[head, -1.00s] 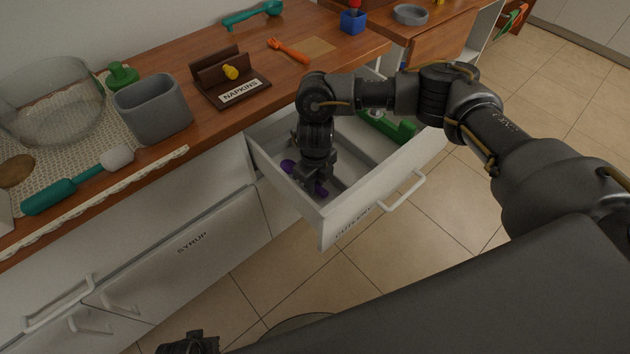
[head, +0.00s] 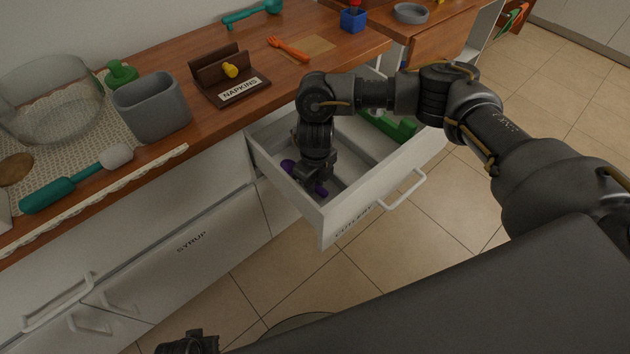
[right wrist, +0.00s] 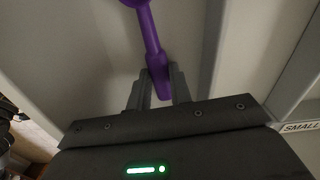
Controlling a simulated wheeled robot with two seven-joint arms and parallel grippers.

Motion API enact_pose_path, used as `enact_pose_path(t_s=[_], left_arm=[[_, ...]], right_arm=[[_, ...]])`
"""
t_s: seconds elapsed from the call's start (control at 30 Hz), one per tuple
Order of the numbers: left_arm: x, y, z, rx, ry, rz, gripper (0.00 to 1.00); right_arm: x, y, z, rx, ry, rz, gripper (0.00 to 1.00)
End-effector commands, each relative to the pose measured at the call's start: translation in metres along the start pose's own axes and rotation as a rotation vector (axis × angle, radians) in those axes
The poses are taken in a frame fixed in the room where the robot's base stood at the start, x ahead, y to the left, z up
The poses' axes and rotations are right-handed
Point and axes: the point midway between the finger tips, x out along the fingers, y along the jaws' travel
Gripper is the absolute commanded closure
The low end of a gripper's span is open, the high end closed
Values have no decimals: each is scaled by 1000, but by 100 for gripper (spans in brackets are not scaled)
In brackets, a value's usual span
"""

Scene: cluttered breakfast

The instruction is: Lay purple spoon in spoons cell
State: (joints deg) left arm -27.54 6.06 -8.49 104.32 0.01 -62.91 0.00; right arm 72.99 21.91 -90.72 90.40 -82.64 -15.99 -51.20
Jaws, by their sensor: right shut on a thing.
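The purple spoon (head: 288,166) lies low inside the open cutlery drawer (head: 345,222), in its left compartment. My right gripper (head: 311,184) reaches down into that compartment and hides the middle of the spoon. In the right wrist view the fingers (right wrist: 160,88) are shut on the handle of the purple spoon (right wrist: 150,35), and the spoon's head runs out of the top of the picture. I cannot tell whether the spoon touches the drawer floor. Part of my left gripper (head: 190,344) shows at the bottom edge, and its jaws are not clear.
A divider runs along the drawer, with a green item (head: 392,124) in a compartment beyond it. A "SMALL" label (right wrist: 300,127) shows in the right wrist view. The counter above holds a napkin holder (head: 228,78), a grey container (head: 152,110) and an orange utensil (head: 288,49).

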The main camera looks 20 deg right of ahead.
Motion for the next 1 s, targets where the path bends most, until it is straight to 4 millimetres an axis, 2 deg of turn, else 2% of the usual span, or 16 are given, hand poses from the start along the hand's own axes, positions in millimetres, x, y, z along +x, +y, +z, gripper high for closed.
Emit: enact_pose_path(t_s=[0.43,0.47,0.6,0.67,0.83,1.0], left_arm=[[3,0,1,0,0,0,66],[3,0,1,0,0,0,66],[3,0,1,0,0,0,66],[3,0,1,0,0,0,66],[3,0,1,0,0,0,66],[3,0,1,0,0,0,66]], right_arm=[[4,0,0,0,0,0,100],[4,0,0,0,0,0,78],[4,0,0,0,0,0,60],[4,0,0,0,0,0,54],[4,0,0,0,0,0,54],[4,0,0,0,0,0,33]])
